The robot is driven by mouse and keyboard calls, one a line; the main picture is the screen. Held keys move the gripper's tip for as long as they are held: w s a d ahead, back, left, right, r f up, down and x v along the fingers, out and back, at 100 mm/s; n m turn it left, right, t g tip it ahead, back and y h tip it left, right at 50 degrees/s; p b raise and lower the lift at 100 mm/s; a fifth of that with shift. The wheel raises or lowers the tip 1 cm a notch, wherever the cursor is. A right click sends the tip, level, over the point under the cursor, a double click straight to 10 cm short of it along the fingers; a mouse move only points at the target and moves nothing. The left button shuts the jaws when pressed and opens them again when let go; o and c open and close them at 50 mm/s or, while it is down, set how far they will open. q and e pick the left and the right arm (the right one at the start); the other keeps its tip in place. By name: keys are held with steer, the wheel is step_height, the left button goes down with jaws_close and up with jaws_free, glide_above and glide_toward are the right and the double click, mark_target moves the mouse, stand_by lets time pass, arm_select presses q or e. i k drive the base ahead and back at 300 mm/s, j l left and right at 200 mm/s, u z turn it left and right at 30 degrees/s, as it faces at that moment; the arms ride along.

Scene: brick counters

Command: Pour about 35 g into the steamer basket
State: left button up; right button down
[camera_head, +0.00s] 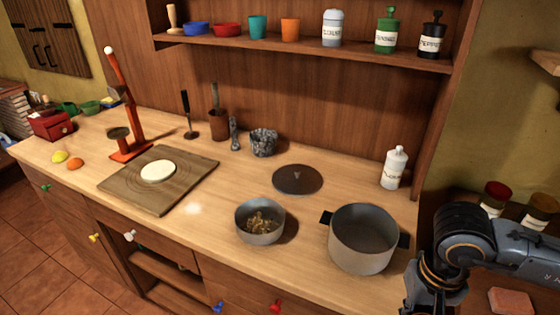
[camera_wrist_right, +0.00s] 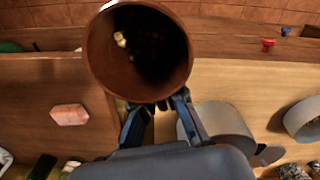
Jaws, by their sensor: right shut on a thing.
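My right gripper (camera_wrist_right: 160,101) is shut on a brown round container (camera_wrist_right: 98,62), seen in the right wrist view. The container's mouth faces the camera; a few pale pieces show inside, and the rest of its inside is dark. A grey bowl (camera_head: 248,237) with yellowish-brown pieces in it stands on the counter in the head view. It looks like the steamer basket, though I cannot make out holes. Part of it shows at the right edge of the wrist view (camera_wrist_right: 292,122). In the head view the right arm enters at lower right, with its gripper out of frame. My left gripper is not in view.
A large grey pot (camera_head: 364,256) with dark handles stands right of the bowl, close to my right arm. A dark round plate (camera_head: 297,180) lies behind them. A wooden board (camera_head: 190,192) lies left. A white bottle (camera_head: 394,168) stands behind the pot. A pink block (camera_wrist_right: 69,114) lies at right.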

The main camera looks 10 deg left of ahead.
mark_target(259, 221)
steer(key=i+j, duration=0.1)
steer(key=j, duration=0.3)
steer(key=i+j, duration=0.1)
steer(key=j, duration=0.25)
steer(key=i+j+z, duration=0.1)
steer(key=j, duration=0.7)
steer(key=i, duration=0.05)
